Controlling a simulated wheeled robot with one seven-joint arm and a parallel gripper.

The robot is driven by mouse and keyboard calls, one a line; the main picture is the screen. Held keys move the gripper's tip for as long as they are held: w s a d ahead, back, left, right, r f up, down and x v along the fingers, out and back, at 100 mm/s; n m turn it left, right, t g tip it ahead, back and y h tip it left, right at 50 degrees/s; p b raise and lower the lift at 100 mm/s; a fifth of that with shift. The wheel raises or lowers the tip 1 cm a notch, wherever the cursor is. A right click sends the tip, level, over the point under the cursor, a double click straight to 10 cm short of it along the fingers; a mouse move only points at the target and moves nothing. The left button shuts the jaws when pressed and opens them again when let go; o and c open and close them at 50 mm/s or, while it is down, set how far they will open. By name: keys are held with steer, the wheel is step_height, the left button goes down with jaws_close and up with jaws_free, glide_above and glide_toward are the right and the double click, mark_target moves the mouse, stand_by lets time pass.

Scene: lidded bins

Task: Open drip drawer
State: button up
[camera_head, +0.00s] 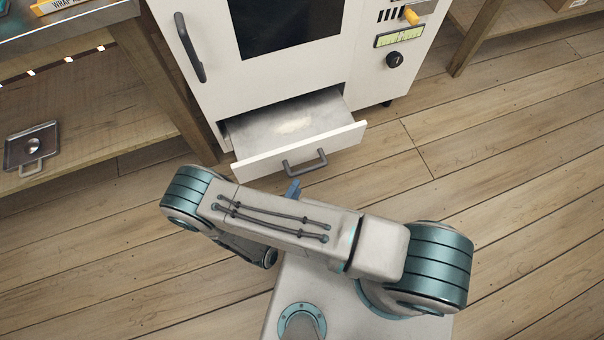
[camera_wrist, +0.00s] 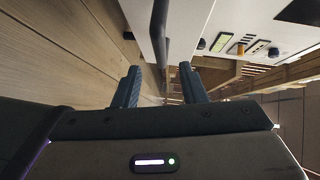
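The drip drawer (camera_head: 300,151) at the bottom of the white cabinet is pulled out, with its grey metal inside visible from above. Its dark bar handle (camera_head: 305,164) is on the front panel. My gripper (camera_wrist: 160,82) is open, with its two blue fingers apart. In the wrist view the handle (camera_wrist: 160,35) lies ahead, in line with the gap between the fingers, beside the white drawer front (camera_wrist: 137,25). Whether it touches a finger is unclear. In the head view my arm hides most of the gripper, and only a blue fingertip shows just in front of the handle.
The cabinet door has a dark window (camera_head: 290,25) and a tall handle (camera_head: 190,48). A control panel with a black knob (camera_head: 395,60) is at right. A wooden table with a low shelf (camera_head: 90,130) stands close at left, holding a metal tray (camera_head: 31,146). Floor right of the drawer is clear.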

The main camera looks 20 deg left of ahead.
steer(key=v, duration=0.5)
steer(key=shift+p, duration=0.3)
steer(key=w+d+r+m+g+h+p, duration=0.2)
steer(key=w+r+m+g+h+p, duration=0.15)
steer(key=r+m, duration=0.4)
steer(key=w+d+r+m+g+h+p, duration=0.1)
steer(key=w+r+m+g+h+p, duration=0.25)
steer(key=r, duration=0.75)
steer(key=w+d+r+m+g+h+p, duration=0.2)
steer(key=w+r+m, duration=0.3)
steer(key=r+m, duration=0.4)
steer(key=s+d+r+m+g+y+p, duration=0.1)
steer(key=d+r+m+y+p, duration=0.3)
steer(key=r+m, duration=0.7)
steer(key=s+d+r+m+g+y+p, duration=0.1)
steer(key=d+r+m+p, duration=0.8)
steer(key=r, duration=1)
steer(key=d+r+m+g+y+p, duration=0.2)
steer(key=d+r+m+y+p, duration=0.4)
steer(key=r+m, duration=0.8)
steer(key=d+r, duration=0.2)
steer(key=d, duration=0.1)
steer(key=shift+s+y, duration=0.3)
steer(key=shift+s, duration=0.1)
